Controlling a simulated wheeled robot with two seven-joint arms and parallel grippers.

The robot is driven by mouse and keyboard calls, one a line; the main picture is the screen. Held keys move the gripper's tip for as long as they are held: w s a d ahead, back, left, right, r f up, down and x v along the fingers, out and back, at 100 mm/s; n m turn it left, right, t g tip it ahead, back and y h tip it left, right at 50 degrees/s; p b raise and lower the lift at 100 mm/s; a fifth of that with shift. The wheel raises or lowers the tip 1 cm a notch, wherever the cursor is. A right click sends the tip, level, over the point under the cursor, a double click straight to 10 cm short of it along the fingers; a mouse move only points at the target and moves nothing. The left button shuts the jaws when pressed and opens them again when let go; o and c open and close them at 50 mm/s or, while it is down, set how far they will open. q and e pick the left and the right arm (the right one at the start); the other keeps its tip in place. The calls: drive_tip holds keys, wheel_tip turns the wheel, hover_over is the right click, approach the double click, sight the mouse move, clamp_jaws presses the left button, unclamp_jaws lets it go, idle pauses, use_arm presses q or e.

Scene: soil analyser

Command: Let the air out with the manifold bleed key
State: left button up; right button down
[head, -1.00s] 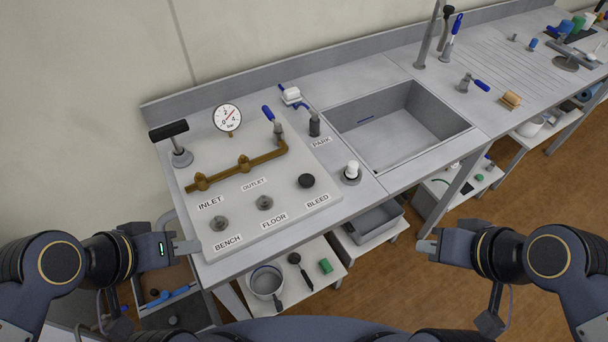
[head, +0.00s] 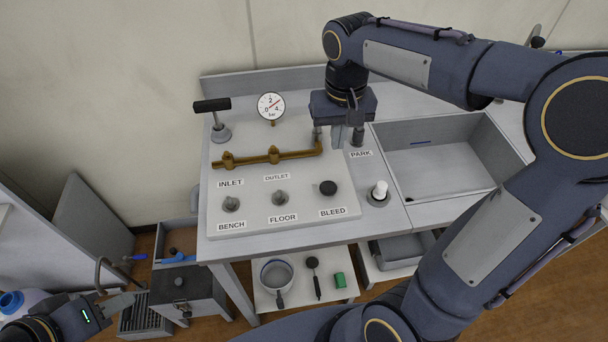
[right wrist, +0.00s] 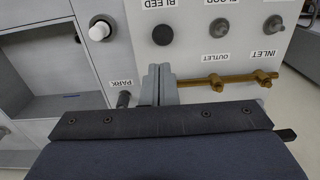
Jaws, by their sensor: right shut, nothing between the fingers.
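The manifold panel (head: 300,215) carries a brass pipe (head: 240,159), a round gauge (head: 271,106) and a black BLEED knob (head: 328,187). The BLEED knob also shows in the right wrist view (right wrist: 163,35). A dark post (head: 357,137) stands by the PARK label; which part is the bleed key I cannot tell. My right gripper (head: 347,140) is shut and empty, pointing down between the pipe's right end and the post. Its closed fingers show in the right wrist view (right wrist: 160,80). My left gripper (head: 125,302) is low at left, away from the panel; its jaw opening is unclear.
A black T-handle (head: 212,106) stands at the panel's back left. A white-capped piece (head: 379,190) stands right of BLEED, beside the sink (head: 440,165). Below are a shelf with a pot (head: 277,273) and a grey box (head: 180,292). My right arm covers the right side.

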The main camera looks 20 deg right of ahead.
sight(329, 186)
use_arm(q)
drive_tip(key=shift+s+a, duration=0.1)
drive_tip(key=shift+s, duration=0.1)
use_arm(e)
drive_tip(key=shift+w+a, duration=0.3)
drive_tip(key=shift+w, duration=0.1)
drive_tip(key=shift+f, duration=0.1)
wheel_tip(329, 186, down, 14)
drive_tip(key=shift+r+p, duration=0.1)
drive_tip(key=shift+p, duration=0.55)
use_arm(q)
drive_tip(key=shift+r, duration=0.65)
